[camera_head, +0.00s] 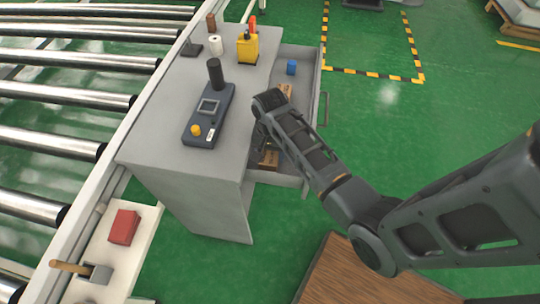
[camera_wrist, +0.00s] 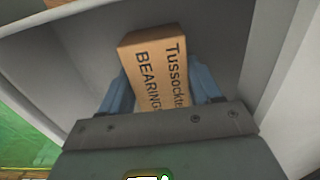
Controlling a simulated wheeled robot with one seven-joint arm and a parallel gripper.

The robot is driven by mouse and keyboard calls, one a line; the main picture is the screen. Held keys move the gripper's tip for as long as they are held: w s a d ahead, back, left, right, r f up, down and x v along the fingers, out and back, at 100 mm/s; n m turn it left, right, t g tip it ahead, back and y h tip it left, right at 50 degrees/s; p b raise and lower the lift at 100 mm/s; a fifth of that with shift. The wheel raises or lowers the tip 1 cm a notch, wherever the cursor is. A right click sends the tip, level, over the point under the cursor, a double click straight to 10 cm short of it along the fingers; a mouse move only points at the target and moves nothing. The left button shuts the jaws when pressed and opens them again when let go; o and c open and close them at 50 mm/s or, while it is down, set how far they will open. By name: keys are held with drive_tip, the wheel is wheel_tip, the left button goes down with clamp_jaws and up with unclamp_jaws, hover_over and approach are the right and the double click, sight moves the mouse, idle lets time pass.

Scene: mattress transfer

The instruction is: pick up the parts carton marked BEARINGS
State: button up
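The parts carton marked BEARINGS (camera_wrist: 155,75) is brown with dark lettering and lies in a grey drawer, seen in the wrist view. My gripper (camera_wrist: 157,80) has one blue finger on each side of the carton, close to its sides. I cannot tell whether the fingers press on it or leave thin gaps. In the head view my arm reaches into the open drawer (camera_head: 310,75), and the gripper itself is hidden. Brown cartons show there beyond the arm (camera_head: 287,91) and nearer (camera_head: 269,158); I cannot tell which is marked BEARINGS.
A blue item (camera_head: 291,67) lies in the drawer. The grey cabinet top (camera_head: 165,110) carries a dark device (camera_head: 208,115), a yellow container (camera_head: 247,47) and a white roll (camera_head: 215,45). A roller conveyor (camera_head: 60,100) runs along the left. Green floor lies right of the drawer.

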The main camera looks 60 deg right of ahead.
drive_tip(key=c, duration=0.5)
drive_tip(key=shift+o, duration=0.2)
drive_tip(key=shift+r, duration=0.2)
